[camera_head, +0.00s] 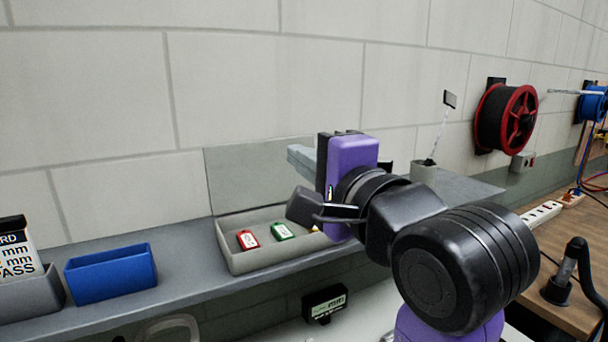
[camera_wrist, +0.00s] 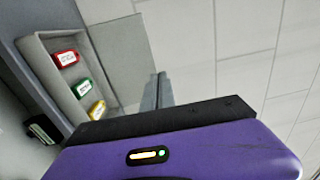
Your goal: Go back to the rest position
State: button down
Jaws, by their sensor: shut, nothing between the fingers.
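My gripper (camera_head: 300,157) is at the end of my purple and black arm, raised in front of the wall above the grey shelf. Its pale fingers point to the left in the head view. In the wrist view the fingers of my gripper (camera_wrist: 158,92) lie together, with nothing between them. The gripper touches nothing that I can see. No marker for a rest position shows.
Below the gripper, a grey open bin (camera_head: 238,262) holds a red tag (camera_head: 248,240), a green tag (camera_head: 283,232) and a yellow tag (camera_wrist: 97,110). A blue bin (camera_head: 112,275) stands left. A red reel (camera_head: 519,115) hangs right. A grey cup (camera_head: 424,173) stands behind my arm.

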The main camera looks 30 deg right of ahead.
jog(key=shift+s, duration=0.3)
notch_tip(320, 180, up, 6)
jog(key=s+n+t, duration=0.1)
jog(key=n+t, duration=0.2)
jog(key=n, duration=0.1)
jog(key=s+f+n, duration=0.5)
jog(key=f, duration=0.8)
jog(key=s+f+n, duration=0.5)
jog(key=f+n, duration=0.1)
jog(key=f, duration=0.7)
jog(key=s+f+n+g, duration=0.1)
jog(key=s+f+g, duration=0.2)
jog(key=s+f, duration=0.7)
jog(key=s+a+f+n+g, duration=0.1)
jog(key=s+f+n+g, duration=0.1)
jog(key=s+f, duration=0.8)
jog(key=s+g, duration=0.1)
jog(key=s, duration=0.4)
jog(key=shift+s+f+g, duration=0.15)
jog(key=shift+f+g, duration=0.25)
